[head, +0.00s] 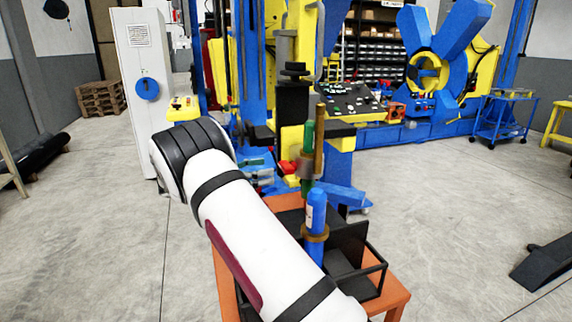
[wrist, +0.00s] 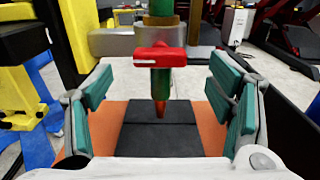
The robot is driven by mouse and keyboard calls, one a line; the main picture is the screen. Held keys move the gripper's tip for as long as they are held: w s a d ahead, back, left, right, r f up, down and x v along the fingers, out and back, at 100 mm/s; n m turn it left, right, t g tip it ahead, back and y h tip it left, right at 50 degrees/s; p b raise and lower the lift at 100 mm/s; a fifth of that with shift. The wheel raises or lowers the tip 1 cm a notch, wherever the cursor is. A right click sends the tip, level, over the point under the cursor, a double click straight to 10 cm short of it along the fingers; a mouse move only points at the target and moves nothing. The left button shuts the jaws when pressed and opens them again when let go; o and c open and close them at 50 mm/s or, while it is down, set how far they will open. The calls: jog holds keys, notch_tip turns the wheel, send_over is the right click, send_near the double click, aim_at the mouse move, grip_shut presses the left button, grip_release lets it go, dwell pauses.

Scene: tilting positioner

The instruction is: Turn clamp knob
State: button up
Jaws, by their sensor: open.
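A red clamp knob (wrist: 160,57) with a crossbar shape shows in the wrist view, in front of an upright green cylinder (wrist: 162,85) that ends in a copper-coloured tip. In the head view the red knob (head: 288,167) sits on the left side of the green and brown upright parts, just beyond my white arm. My gripper (wrist: 160,88) is open, its teal pads apart at the left and right of the knob. The knob appears between the pads in the picture, with clear gaps on both sides; I see no contact. In the head view my gripper is mostly hidden behind my arm.
An orange table (head: 397,292) carries a black rack and a blue bottle-like cylinder (head: 316,212) close to my arm. The yellow and blue positioner column (wrist: 20,85) stands close to the left pad in the wrist view. A control panel (head: 345,103) is behind. Floor at right is mostly clear.

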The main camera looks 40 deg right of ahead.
aim_at(281, 167)
jog(key=p+x, duration=0.1)
jog(key=x, duration=0.6)
jog(key=shift+d+f, duration=0.1)
jog(key=shift+c, duration=0.6)
jog(key=c, duration=1)
